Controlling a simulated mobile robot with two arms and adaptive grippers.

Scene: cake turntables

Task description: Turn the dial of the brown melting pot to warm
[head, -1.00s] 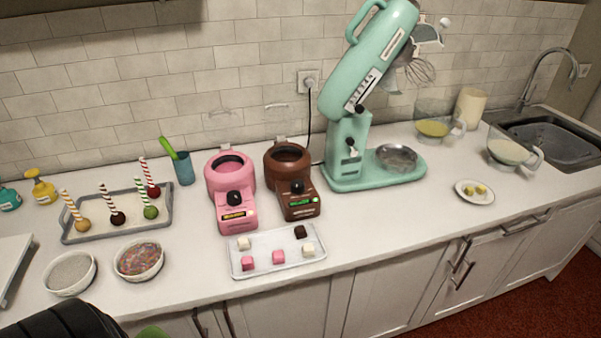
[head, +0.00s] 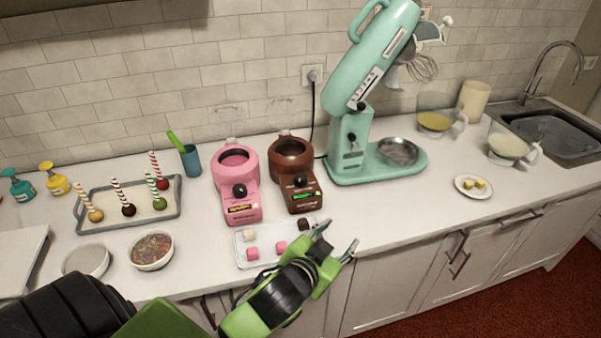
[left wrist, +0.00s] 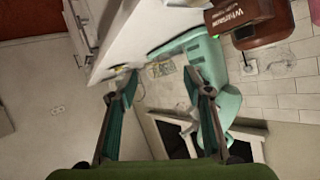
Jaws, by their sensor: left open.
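The brown melting pot (head: 290,160) stands on the counter, right of the pink melting pot (head: 235,170). Its black dial (head: 300,180) sits on the front slope above a green-lit label. The pot also shows at the top right of the left wrist view (left wrist: 262,30), partly cut off. My left gripper (head: 338,240) is open and empty, in front of the brown pot near the counter's front edge. Its two fingers also show in the left wrist view (left wrist: 160,85), with nothing between them. My right gripper is not in view.
A white tray (head: 243,262) of sweets lies in front of the pots, partly hidden by my left arm. The teal stand mixer (head: 345,175) stands to the right. A cake-pop tray (head: 105,222) and bowls are at left. Counter right of the brown pot's front is clear.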

